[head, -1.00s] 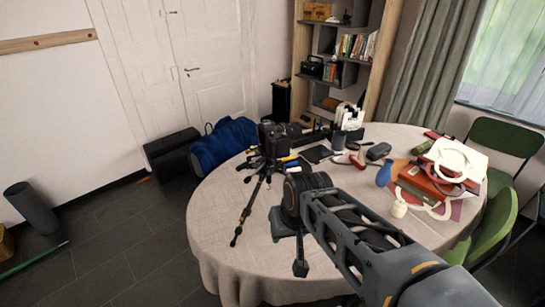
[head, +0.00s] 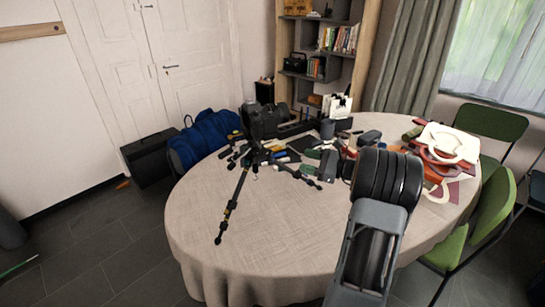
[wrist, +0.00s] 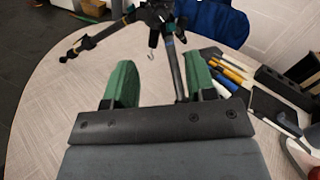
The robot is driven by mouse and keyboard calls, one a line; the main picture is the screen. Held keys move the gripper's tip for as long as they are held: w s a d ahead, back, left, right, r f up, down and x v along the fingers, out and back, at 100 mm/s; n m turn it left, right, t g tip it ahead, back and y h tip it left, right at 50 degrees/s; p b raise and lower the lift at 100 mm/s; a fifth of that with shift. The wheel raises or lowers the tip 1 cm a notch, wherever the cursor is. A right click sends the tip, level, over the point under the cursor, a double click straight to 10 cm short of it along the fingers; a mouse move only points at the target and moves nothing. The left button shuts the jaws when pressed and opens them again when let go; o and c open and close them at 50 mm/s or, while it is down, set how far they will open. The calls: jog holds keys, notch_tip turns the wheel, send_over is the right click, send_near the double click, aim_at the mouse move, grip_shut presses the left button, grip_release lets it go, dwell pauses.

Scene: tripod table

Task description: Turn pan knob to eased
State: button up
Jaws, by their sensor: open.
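The black tripod (head: 240,192) stands on the round table with its legs spread. A black camera (head: 262,120) sits on top of it. In the wrist view the tripod's legs and lower hub (wrist: 158,14) show at the top, with a small hook hanging below; its head is out of that picture. I cannot make out the pan knob or its setting in either view. My gripper (head: 307,163) is right of the tripod, pointing left towards it. Its two green fingers (wrist: 160,70) are apart, with nothing held between them. A tripod leg shows beyond the fingers, apparently not touched.
The tablecloth (head: 225,265) is clear at the front left. Small tools and dark cases crowd the table behind my gripper. Green chairs (head: 487,220) stand beyond the right edge.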

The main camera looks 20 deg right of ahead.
aim_at(271, 153)
jog(key=x, duration=1.2)
jog(key=shift+w+a+p, duration=0.25)
jog(key=shift+w+p, duration=0.05)
jog(key=shift+c, duration=0.4)
jog(key=c, duration=0.9)
jog(key=shift+o, duration=0.2)
jog(key=shift+n+b, duration=0.7)
jog(key=shift+b, duration=0.45)
jog(key=o, duration=0.9)
jog(key=shift+o, duration=0.2)
